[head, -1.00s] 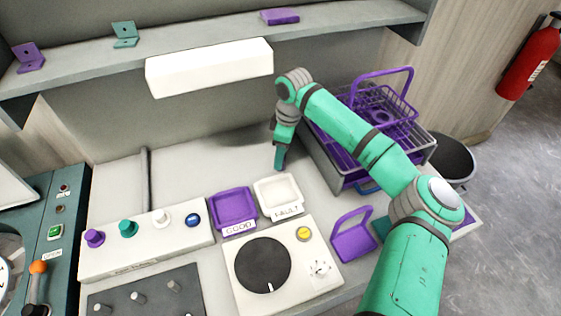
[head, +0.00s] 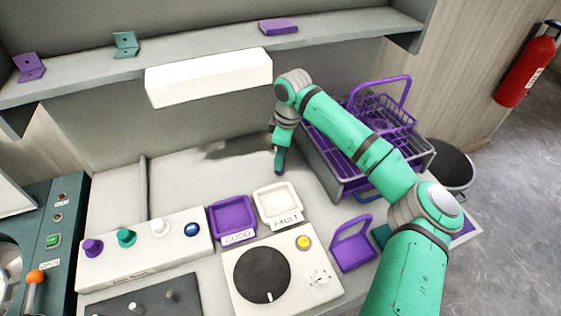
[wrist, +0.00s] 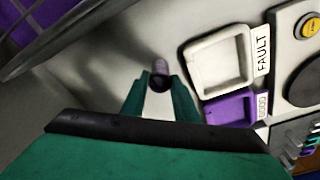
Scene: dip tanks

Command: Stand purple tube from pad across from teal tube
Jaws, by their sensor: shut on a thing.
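My gripper (head: 279,168) hangs low over the bare counter, left of the grey wire basket. In the wrist view my gripper (wrist: 161,98) is shut on a small tube (wrist: 160,70). The tube looks pale grey-purple with a dark purple near end; its far part points away from the gripper. In the head view the tube is too small or hidden to make out. I cannot make out a teal tube. At the left edge stands a teal machine (head: 62,222) with a round opening (head: 8,262), cut off by the frame.
A purple GOOD tray (head: 232,215) and a white FAULT tray (head: 278,203) sit in front of my gripper. A white knob panel (head: 150,255) and a dial box (head: 305,270) stand nearer. The grey basket (head: 345,185) is at right. A white box (head: 208,77) juts out above.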

